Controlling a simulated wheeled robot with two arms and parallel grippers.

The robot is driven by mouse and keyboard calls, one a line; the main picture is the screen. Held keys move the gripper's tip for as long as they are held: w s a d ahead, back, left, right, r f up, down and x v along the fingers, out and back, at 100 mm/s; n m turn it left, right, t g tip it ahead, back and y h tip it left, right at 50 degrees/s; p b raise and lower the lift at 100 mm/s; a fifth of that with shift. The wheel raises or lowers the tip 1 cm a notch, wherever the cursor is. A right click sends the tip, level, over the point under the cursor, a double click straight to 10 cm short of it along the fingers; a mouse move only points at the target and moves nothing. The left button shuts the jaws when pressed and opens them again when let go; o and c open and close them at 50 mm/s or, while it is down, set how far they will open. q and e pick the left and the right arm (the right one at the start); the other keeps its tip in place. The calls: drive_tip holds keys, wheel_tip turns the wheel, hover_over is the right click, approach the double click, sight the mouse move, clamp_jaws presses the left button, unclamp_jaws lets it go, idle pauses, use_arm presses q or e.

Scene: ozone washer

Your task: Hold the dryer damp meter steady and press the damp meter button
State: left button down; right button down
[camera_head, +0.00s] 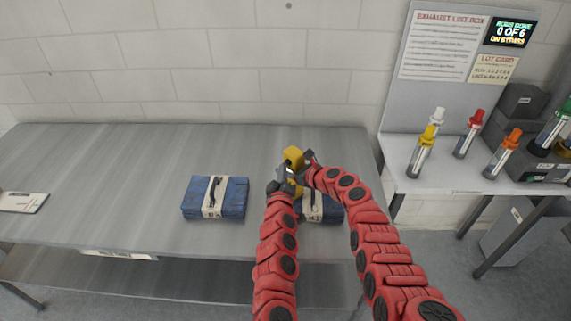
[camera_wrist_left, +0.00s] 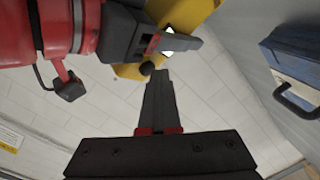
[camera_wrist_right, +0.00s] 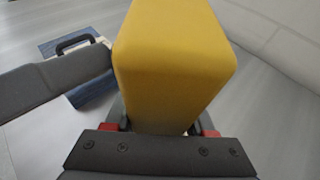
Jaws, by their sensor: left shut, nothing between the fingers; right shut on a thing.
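The yellow damp meter (camera_head: 293,155) is held up above the table. It fills the middle of the right wrist view (camera_wrist_right: 170,60), and part of it shows in the left wrist view (camera_wrist_left: 190,12) with a small white patch and a dark round knob, perhaps the button (camera_wrist_left: 147,68). My right gripper (camera_head: 307,162) is shut on the meter; one finger is mostly hidden behind it. My left gripper (camera_wrist_left: 160,76) is shut and empty. Its tip is right by the dark knob; I cannot tell if they touch.
A blue bundle with a pale band and dark handle (camera_head: 232,198) lies on the grey table (camera_head: 110,170). A second blue bundle (camera_head: 334,212) is partly hidden under my arms. A side bench at right (camera_head: 400,178) holds several colour-capped tubes and dark boxes. The table's left middle is clear.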

idle(0.3)
use_arm(q)
drive_tip(key=shift+s+a+r, duration=0.2)
drive_tip(key=shift+s+a, duration=0.45)
drive_tip(key=shift+a, duration=0.05)
drive_tip(key=s+a, duration=0.3)
drive_tip(key=shift+s+a, duration=0.25)
idle(0.4)
